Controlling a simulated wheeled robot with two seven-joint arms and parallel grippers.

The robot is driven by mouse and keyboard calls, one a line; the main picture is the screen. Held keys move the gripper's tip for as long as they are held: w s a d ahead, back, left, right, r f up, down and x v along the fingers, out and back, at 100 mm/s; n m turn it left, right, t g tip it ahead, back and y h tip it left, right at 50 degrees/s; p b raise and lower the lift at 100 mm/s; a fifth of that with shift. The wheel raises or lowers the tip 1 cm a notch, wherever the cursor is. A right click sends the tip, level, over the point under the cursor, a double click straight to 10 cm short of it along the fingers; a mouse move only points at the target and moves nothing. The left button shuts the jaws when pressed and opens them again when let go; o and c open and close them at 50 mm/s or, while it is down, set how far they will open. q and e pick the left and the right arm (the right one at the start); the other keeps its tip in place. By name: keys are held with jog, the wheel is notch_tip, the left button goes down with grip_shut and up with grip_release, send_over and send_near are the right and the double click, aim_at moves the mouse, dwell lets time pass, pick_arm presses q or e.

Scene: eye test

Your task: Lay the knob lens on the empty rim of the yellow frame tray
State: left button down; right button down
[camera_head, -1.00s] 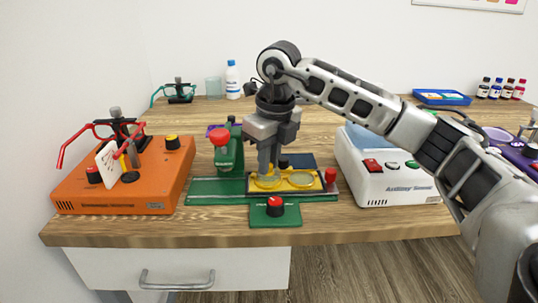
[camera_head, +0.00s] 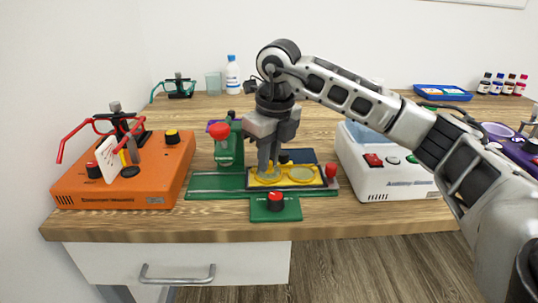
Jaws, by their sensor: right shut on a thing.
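The yellow frame tray (camera_head: 285,184) lies on the green device near the table's front, with two round places side by side. The right place (camera_head: 301,174) shows a pale round disc or opening. My right gripper (camera_head: 268,168) points straight down over the left place, its fingers shut on the knob lens (camera_head: 269,177). The lens's knob is hidden between the fingers. The lens shows as a pale disc at the left place; I cannot tell whether it touches the rim or hovers just above it. My left gripper is not in view.
A green post with a red knob (camera_head: 218,131) stands close left of my gripper. A red knob (camera_head: 331,170) is at the tray's right end. An orange box (camera_head: 75,190) stands left, a white machine (camera_head: 400,185) right. Bare wood shows behind.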

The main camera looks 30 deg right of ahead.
jog(key=shift+f, duration=0.3)
dwell(0.4)
jog(key=c, duration=1)
grip_release()
notch_tip(320, 180, up, 6)
jog(key=p, duration=0.4)
jog(key=shift+p, duration=0.35)
